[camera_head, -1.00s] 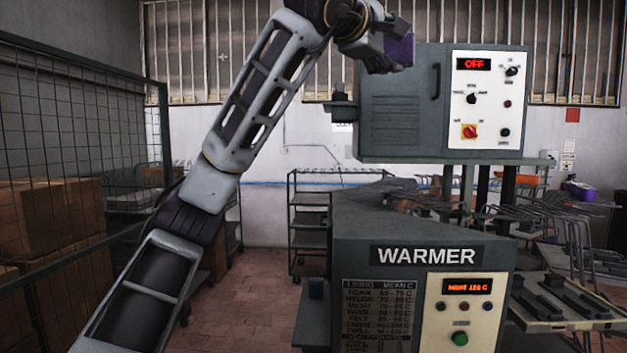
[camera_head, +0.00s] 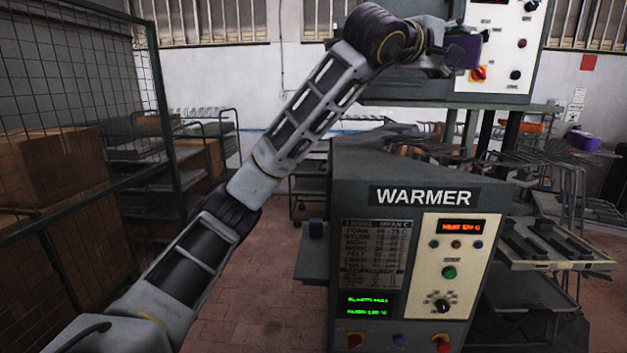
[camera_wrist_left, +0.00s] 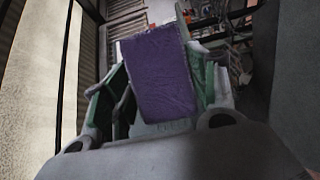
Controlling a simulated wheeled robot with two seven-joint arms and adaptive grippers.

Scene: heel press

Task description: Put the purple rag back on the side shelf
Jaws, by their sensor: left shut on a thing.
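The purple rag (camera_wrist_left: 158,72) is held between the fingers of my left gripper (camera_wrist_left: 160,100) and fills the middle of the left wrist view. In the head view the rag (camera_head: 463,50) shows at the end of my left arm, in front of the upper machine's control panel. My left gripper (camera_head: 447,62) is shut on it, raised above the warmer. A small side shelf (camera_head: 316,229) sticks out from the left side of the warmer, below and left of the gripper; I cannot tell if it is the one named. My right gripper is not in view.
The warmer (camera_head: 420,222) stands at centre right with an upper machine (camera_head: 410,90) above and behind it. A rack table (camera_head: 555,262) with dark fixtures is at its right. A mesh fence (camera_head: 90,130) with boxes is at the left. The floor (camera_head: 255,270) left of the warmer is clear.

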